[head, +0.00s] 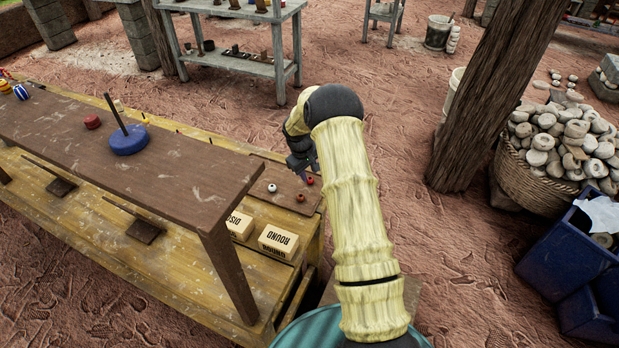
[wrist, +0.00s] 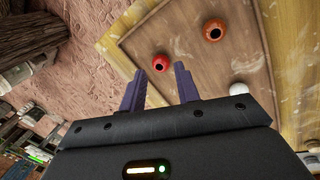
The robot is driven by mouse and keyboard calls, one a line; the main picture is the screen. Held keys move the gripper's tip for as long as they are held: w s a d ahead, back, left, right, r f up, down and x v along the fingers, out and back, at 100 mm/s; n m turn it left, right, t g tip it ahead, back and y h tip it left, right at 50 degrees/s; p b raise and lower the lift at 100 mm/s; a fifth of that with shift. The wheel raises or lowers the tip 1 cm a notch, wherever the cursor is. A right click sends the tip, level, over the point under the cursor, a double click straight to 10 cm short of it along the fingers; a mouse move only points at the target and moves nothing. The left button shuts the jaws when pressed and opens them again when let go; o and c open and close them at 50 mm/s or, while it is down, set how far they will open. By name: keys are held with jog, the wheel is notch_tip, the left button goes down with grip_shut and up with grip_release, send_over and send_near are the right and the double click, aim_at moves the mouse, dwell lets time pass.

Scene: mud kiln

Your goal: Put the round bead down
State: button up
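A small wooden board (head: 285,202) carries three beads. A white bead (head: 272,188) lies at its left, a bright red bead (head: 310,181) at its right and a darker red bead (head: 300,198) in front. In the wrist view the red bead (wrist: 160,63) shows between and just beyond my fingertips, apart from both. The orange-red bead (wrist: 213,30) and white bead (wrist: 238,89) lie off to the right. My gripper (wrist: 159,71) is open and empty over the board; it also shows in the head view (head: 308,172).
Two pale blocks, one labelled ROUND (head: 278,242) and one labelled DISC (head: 240,225), stand on the yellow bench beside the board. A raised brown shelf (head: 180,190) with a blue disc and post (head: 128,140) stands to the left. A wooden post (head: 490,110) rises at right.

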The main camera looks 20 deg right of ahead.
jog(key=v, duration=0.8)
jog(key=shift+b, duration=0.45)
jog(key=shift+r, duration=0.15)
jog(key=s+a+r+m, duration=0.1)
jog(key=s+a+r, duration=0.2)
jog(key=s, duration=0.7)
jog(key=s+a+r+m+t+y, duration=0.1)
jog(key=s+a+r+m, duration=0.1)
jog(key=s, duration=0.8)
jog(key=s+a+r+m+y, duration=0.1)
jog(key=s+a+r, duration=0.3)
jog(key=s, duration=0.6)
jog(key=shift+s+a+r+t, duration=0.3)
jog(key=shift+a+r+t, duration=0.1)
jog(key=shift+a, duration=0.6)
jog(key=shift+w+f, duration=0.1)
jog(key=shift+w, duration=0.05)
